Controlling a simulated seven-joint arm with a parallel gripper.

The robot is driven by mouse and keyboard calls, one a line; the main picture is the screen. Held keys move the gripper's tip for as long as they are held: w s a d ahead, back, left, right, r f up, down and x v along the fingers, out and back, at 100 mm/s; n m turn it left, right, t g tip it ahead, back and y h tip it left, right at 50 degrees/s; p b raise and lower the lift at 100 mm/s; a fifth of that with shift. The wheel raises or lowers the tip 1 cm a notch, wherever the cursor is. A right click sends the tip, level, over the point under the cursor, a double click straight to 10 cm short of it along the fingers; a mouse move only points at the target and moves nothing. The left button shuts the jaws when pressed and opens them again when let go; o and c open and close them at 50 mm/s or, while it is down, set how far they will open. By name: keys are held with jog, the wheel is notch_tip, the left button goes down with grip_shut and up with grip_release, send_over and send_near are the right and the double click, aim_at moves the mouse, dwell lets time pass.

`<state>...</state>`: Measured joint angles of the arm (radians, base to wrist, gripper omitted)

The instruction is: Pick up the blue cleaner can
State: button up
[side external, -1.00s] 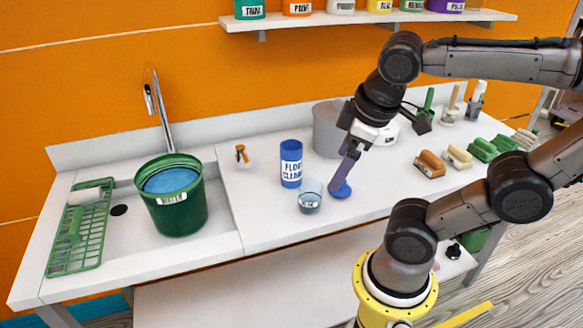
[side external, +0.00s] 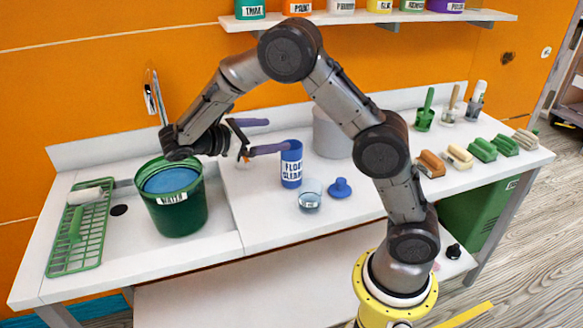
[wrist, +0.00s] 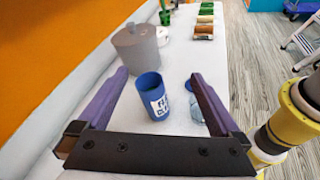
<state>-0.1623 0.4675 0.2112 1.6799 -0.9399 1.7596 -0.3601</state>
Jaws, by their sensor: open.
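The blue cleaner can (side external: 291,165) stands upright and open-topped on the white counter, with a white label. A blue lid (side external: 340,188) lies on the counter to its right. My gripper (side external: 278,134) is open and level, pointing right, with its purple fingers reaching toward the can from the left. One fingertip overlaps the can's upper edge in the side view. In the wrist view the can (wrist: 152,96) shows between the two spread fingers of my gripper (wrist: 158,78), and nothing is held.
A clear cup (side external: 310,194) stands just in front of the can. A grey pot (side external: 332,138) stands behind it to the right. A green water bucket (side external: 178,212) is at the sink. Several brushes (side external: 482,150) lie at the right.

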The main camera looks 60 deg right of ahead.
jog(key=w+a+f+n+h, duration=0.1)
jog(key=w+f+n+h, duration=0.15)
jog(key=f, duration=0.35)
jog(key=n, duration=0.2)
send_near(284, 164)
jog(key=shift+a+m+h, duration=0.25)
jog(key=shift+a+h, duration=0.05)
jog(key=shift+h, duration=0.15)
jog(key=shift+s+f, duration=0.1)
jog(key=shift+f, duration=0.3)
jog(key=x, duration=0.8)
jog(key=shift+s+d, duration=0.1)
jog(key=shift+d, duration=0.1)
jog(key=shift+x, duration=2.55)
jog(key=shift+r, duration=0.2)
grip_shut()
